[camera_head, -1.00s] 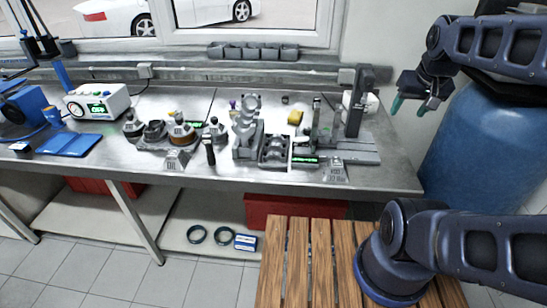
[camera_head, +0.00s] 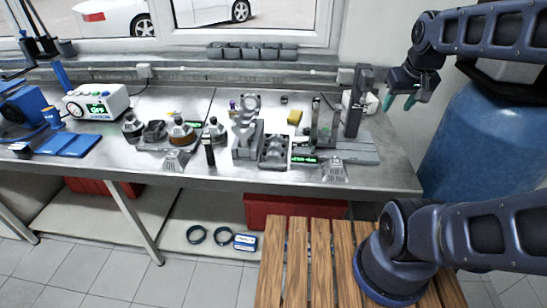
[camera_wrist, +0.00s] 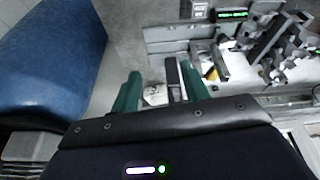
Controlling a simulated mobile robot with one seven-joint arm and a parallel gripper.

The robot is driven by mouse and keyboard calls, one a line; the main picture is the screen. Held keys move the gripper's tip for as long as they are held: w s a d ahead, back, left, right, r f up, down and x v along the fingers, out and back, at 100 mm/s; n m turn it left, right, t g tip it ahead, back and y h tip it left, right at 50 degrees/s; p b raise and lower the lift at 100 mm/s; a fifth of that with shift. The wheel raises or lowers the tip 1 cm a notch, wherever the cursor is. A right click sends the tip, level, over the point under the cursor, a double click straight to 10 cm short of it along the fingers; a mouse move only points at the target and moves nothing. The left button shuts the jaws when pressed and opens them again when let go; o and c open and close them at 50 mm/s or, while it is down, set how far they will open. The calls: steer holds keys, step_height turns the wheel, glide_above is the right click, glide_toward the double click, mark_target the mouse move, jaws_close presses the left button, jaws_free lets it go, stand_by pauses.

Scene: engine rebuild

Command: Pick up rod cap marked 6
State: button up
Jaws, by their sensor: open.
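My gripper (camera_head: 399,103) is in the air at the right end of the metal bench, near the blue drum. Its two green fingers are apart with nothing between them. They also show apart in the wrist view (camera_wrist: 162,82). I cannot pick out the rod cap marked 6; no such marking is readable. Several small grey engine parts stand mid-bench, among them a crankshaft-like upright part (camera_head: 246,122) and a grey block with round recesses (camera_head: 274,150).
A blue drum (camera_head: 475,145) stands right of the bench, also in the wrist view (camera_wrist: 50,60). A tall grey stand (camera_head: 356,105) rises at the bench's right. A row of grey bins (camera_head: 253,52) is at the back. A wooden slatted surface (camera_head: 298,260) is in front.

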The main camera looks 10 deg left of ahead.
steer(key=w+a+f+n+g, duration=0.1)
steer(key=w+a+f+n, duration=0.1)
steer(key=w+a+n, duration=0.35)
steer(key=n+g, duration=0.3)
steer(key=n, duration=0.8)
glide_toward(271, 153)
steer(key=shift+w+f, duration=0.1)
steer(key=shift+f, duration=4.95)
jaws_close()
